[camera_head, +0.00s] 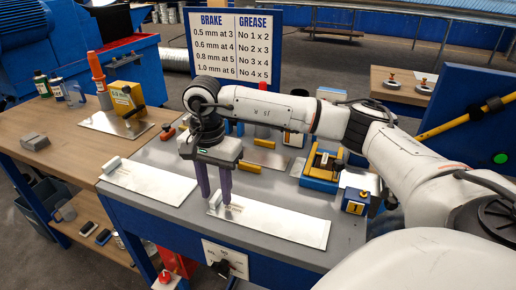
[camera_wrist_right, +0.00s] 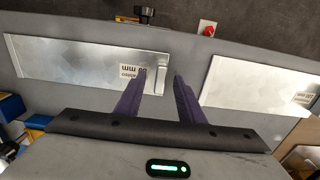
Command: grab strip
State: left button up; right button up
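Two flat silver strips lie on the grey bench top. The right-hand strip (camera_head: 275,223) has a small raised tab at its left end; in the wrist view this strip (camera_wrist_right: 70,60) carries a white thickness label beside the tab (camera_wrist_right: 160,80). The other strip (camera_head: 150,181) lies to the left and shows at the right of the wrist view (camera_wrist_right: 255,82). My right gripper (camera_head: 213,204) points down with its two purple fingers apart and empty. In the wrist view its fingertips (camera_wrist_right: 162,76) appear on either side of the tab; contact cannot be told. My left gripper is not in view.
A BRAKE and GREASE chart (camera_head: 236,46) stands behind the bench. A yellow-and-blue device (camera_head: 323,167) and a blue box (camera_head: 356,200) are at the right. A wooden table (camera_head: 60,135) with a metal sheet (camera_head: 118,123) is at the left. Yellow-handled pieces (camera_head: 250,167) lie behind the gripper.

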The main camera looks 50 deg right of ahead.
jog(key=shift+f, duration=0.4)
grip_shut()
jog(key=shift+r, duration=0.15)
